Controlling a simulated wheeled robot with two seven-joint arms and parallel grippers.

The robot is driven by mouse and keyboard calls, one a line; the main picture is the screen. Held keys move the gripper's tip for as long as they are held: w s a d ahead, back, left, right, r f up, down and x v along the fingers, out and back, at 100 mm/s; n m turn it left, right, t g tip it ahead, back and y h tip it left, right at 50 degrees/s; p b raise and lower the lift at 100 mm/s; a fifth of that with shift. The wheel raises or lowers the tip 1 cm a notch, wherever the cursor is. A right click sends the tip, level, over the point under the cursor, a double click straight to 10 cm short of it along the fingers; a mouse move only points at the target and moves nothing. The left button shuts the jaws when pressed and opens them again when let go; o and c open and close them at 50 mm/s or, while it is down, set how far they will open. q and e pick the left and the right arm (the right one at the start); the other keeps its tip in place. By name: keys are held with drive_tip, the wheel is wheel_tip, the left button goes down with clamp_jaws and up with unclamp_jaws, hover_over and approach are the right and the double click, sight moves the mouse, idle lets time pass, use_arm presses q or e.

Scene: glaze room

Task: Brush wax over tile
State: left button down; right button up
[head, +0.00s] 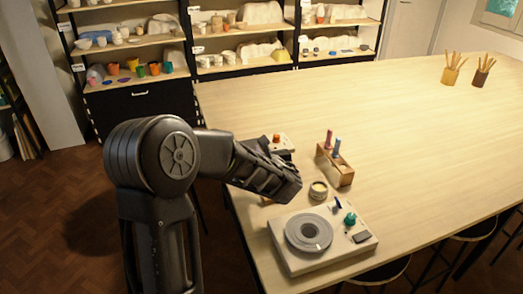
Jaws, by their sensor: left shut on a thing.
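My left gripper (288,186) reaches over the near left part of the table, pointing right and down. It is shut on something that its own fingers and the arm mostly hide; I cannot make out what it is. A small tan piece (267,202) shows just below the gripper, and I cannot tell whether it is held. A small round pot (318,191) with pale yellow content, perhaps the wax, stands just right of the fingertips. No tile can be made out clearly. My right gripper is not in view.
A pale device with a grey round disc (309,233) and a green knob (350,219) sits at the near edge. A wooden holder (344,174) carries purple and blue sticks. An orange-red piece (277,138) shows behind my gripper.

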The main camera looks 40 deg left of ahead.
use_arm(q)
drive_tip(key=shift+f+b, duration=0.6)
drive_tip(key=shift+f, duration=1)
drive_tip(key=shift+f+b, duration=0.5)
drive_tip(key=shift+b, duration=0.3)
drive_tip(key=shift+f+b, duration=0.2)
drive_tip(key=shift+b, duration=0.25)
